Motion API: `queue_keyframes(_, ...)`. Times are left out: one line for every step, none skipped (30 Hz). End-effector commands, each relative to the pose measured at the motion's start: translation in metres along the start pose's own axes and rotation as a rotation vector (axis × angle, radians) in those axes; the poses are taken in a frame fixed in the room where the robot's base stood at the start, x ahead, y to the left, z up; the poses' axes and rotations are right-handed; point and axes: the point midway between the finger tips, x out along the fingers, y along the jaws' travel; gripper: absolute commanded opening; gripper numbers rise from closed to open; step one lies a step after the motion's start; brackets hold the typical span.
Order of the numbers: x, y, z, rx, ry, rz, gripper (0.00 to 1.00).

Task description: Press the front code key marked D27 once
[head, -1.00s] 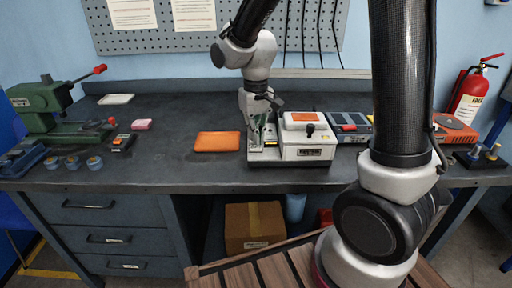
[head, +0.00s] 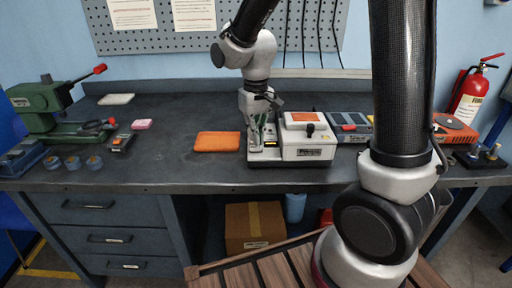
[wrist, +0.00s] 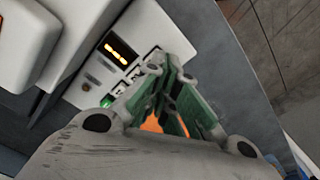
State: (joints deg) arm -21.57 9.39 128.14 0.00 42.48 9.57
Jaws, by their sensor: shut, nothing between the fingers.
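A white electrode machine (head: 306,152) with an orange label and dark handle on its lid stands on the bench. Its key panel is at its left side. In the wrist view the panel shows a lit orange display (wrist: 117,50), a few small pale keys (wrist: 133,76) and a green button (wrist: 107,101). My gripper (head: 256,148) points down over the panel, and it also shows in the wrist view (wrist: 170,72). Its green-padded fingers are shut and empty, with their tips by the keys. They hide part of the key row. The D27 marking is not legible, and I cannot tell whether the tips touch a key.
An orange mat (head: 218,141) lies left of the machine. A grey device with a red part (head: 352,129) stands close on its right. A green press (head: 55,108) and small cups are at far left. The bench between is mostly clear.

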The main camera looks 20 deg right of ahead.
Motion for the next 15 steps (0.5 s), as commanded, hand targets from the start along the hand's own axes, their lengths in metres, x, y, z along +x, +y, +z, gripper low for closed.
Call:
queue_keyframes(0.0, 0.0, 0.0, 0.0, 0.0, 0.0, 0.0)
queue_keyframes(0.0, 0.0, 0.0, 0.0, 0.0, 0.0, 0.0)
queue_keyframes(0.0002, 0.0, 0.0, 0.0, 0.0, 0.0, 0.0)
queue_keyframes(0.0004, 0.0, 0.0, 0.0, 0.0, 0.0, 0.0)
queue_keyframes(0.0007, 0.0, 0.0001, 0.0, 0.0, 0.0, 0.0)
queue_keyframes(0.0012, 0.0, 0.0001, 0.0, 0.0, 0.0, 0.0)
queue_keyframes(0.0016, 0.0, 0.0001, 0.0, -0.001, 0.0, 0.0)
queue_keyframes(0.0021, 0.0, 0.0001, 0.0, -0.001, 0.0, 0.0)
queue_keyframes(0.0027, 0.0, 0.0001, 0.0, -0.001, 0.0, 0.0)
queue_keyframes(0.0032, 0.0, 0.0001, 0.0, -0.001, 0.0, 0.0)
queue_keyframes(0.0036, 0.0, 0.0001, 0.0, -0.001, 0.0, 0.0)
queue_keyframes(0.0042, 0.0, 0.0001, 0.0, -0.001, 0.0, 0.0)
queue_keyframes(0.0047, 0.0, 0.0001, 0.0, -0.001, 0.0, 0.0)
queue_keyframes(0.0052, 0.0, 0.0001, 0.0, 0.0, 0.0, 0.0)
queue_keyframes(0.0058, 0.0, 0.0, 0.0, 0.0, 0.0, 0.0)
